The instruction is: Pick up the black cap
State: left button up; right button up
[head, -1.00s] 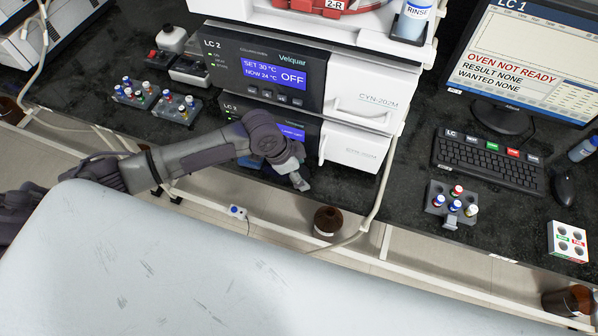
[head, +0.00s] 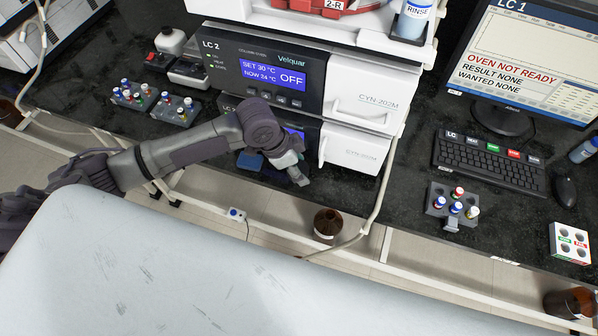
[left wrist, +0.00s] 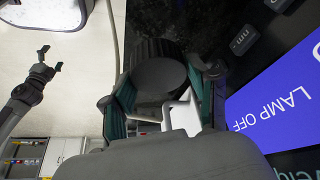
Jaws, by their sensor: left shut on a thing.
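The black cap (left wrist: 158,78), round with a ribbed side, sits between the fingers of my left gripper (left wrist: 165,108) in the left wrist view. The gripper is shut on it. In the head view my left gripper (head: 298,174) is in front of the lower instrument module, above the front of the dark bench. The cap cannot be made out there, as the gripper hides it. My right gripper (left wrist: 50,60) shows small at the left of the left wrist view, its two fingertips apart and nothing between them. It is outside the head view.
The lower module's screen (left wrist: 285,105) reads LAMP OFF close to my left gripper. A blue block (head: 250,161) lies beside the left wrist. A brown bottle (head: 327,222) stands below the bench edge. A vial rack (head: 437,196) and keyboard (head: 488,160) are at right.

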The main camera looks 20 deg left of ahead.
aim_at(305, 167)
pick_arm(q)
notch_tip(305, 167, up, 3)
jog(key=s+b, duration=0.2)
jog(key=s, duration=1.7)
jog(key=shift+s+a, duration=0.3)
jog(key=shift+w+r, duration=0.1)
